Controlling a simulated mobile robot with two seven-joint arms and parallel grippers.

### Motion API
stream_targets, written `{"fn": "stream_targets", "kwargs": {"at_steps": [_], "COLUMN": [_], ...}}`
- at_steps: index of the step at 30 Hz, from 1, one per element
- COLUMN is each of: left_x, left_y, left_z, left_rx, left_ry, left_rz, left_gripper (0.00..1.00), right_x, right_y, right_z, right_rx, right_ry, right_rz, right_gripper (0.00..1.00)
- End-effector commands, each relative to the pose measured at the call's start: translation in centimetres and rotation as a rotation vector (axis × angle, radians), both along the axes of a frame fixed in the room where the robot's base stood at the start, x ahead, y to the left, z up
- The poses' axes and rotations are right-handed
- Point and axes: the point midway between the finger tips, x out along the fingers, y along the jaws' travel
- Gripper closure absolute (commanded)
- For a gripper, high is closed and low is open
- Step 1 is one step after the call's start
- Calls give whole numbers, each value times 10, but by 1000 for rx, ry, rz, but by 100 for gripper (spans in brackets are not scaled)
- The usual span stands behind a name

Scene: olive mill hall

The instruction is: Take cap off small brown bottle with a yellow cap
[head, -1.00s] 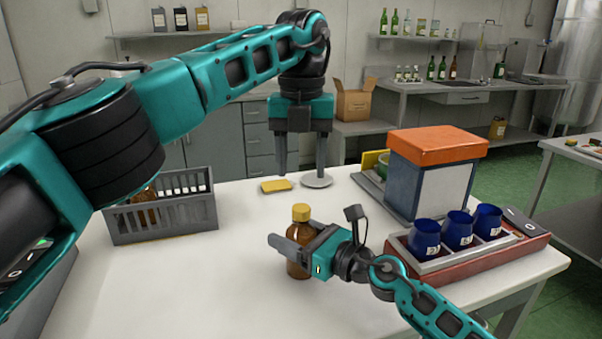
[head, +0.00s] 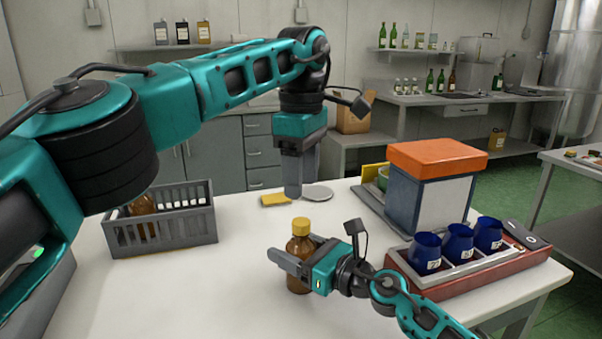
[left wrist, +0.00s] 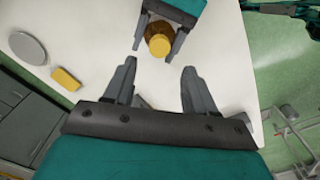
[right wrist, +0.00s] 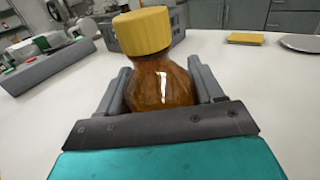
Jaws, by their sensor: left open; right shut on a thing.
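The small brown bottle (head: 299,257) stands upright on the white table, with its yellow cap (head: 301,225) on. In the right wrist view the cap (right wrist: 143,30) sits on the neck above the brown body (right wrist: 162,82). My right gripper (head: 290,258) is shut on the bottle's body, below the cap. My left gripper (head: 294,190) is open and empty, above and behind the bottle, fingers pointing down. In the left wrist view the cap (left wrist: 159,45) lies beyond the open fingers (left wrist: 155,75), apart from them.
A yellow sponge-like block (head: 276,199) and a grey disc (head: 317,193) lie behind the bottle. A grey crate (head: 165,239) holding a brown bottle stands left. At right are an orange-topped box (head: 437,160) and a red tray (head: 480,271) with blue cups.

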Motion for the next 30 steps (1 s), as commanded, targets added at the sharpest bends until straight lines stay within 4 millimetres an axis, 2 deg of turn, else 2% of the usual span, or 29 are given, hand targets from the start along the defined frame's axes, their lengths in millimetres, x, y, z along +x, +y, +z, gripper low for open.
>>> {"fn": "stream_targets", "kwargs": {"at_steps": [6,13,20,30], "left_x": [1,1,1,0], "left_y": [1,1,1,2], "left_z": [0,1,-4,-53], "left_rx": [0,-1,-1,-2], "left_ry": [-2,-1,2,3], "left_rz": [-400,-706,-813,-815], "left_gripper": [44,44,44,44], "right_x": [0,0,0,0], "right_y": [0,0,0,0], "right_z": [-1,-1,-1,0], "right_rx": [-1,-1,-1,-1], "right_ry": [1,1,1,1], "right_rz": [-1,-1,-1,-1], "right_gripper": [100,100,100,100]}}
